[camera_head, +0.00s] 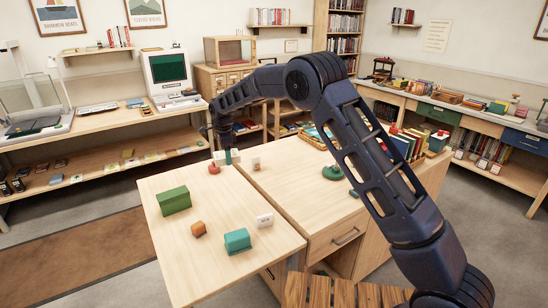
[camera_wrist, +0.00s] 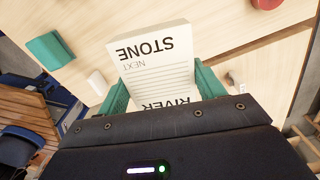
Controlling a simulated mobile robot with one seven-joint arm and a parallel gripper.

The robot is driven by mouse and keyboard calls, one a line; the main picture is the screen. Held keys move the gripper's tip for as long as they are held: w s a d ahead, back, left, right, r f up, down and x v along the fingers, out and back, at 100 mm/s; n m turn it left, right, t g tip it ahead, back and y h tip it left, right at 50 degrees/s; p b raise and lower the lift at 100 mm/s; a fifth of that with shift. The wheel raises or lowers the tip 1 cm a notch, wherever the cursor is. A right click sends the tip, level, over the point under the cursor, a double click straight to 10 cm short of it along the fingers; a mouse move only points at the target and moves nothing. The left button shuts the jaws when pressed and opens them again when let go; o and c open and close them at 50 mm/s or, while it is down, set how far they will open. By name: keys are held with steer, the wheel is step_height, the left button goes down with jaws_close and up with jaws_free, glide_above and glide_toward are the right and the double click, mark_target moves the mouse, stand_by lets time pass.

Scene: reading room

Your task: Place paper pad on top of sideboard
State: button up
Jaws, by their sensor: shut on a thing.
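A white paper pad (camera_wrist: 155,62) with printed words and ruled lines is held between the green fingers of my gripper (camera_wrist: 163,88) in the wrist view. Its near end is hidden behind the gripper body. In the head view my gripper (camera_head: 228,157) is low over the far part of the pale wooden table; the pad is small and hard to make out there. I cannot tell whether the pad touches the surface. Which piece is the sideboard is not clear; a wooden unit with a drawer (camera_head: 338,235) adjoins the table, and a long counter (camera_head: 450,111) runs along the right wall.
A green object (camera_head: 332,173) and several books (camera_head: 405,145) occupy the adjoining top.

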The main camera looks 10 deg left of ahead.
steer(key=w+d, duration=0.3)
steer(key=d, duration=0.6)
steer(key=n, duration=0.3)
glide_above(313, 205)
step_height(313, 205, down, 20)
steer(key=shift+s+r, duration=0.1)
steer(key=shift+r, duration=0.05)
steer(key=o, duration=1.1)
steer(key=shift+c, duration=0.2)
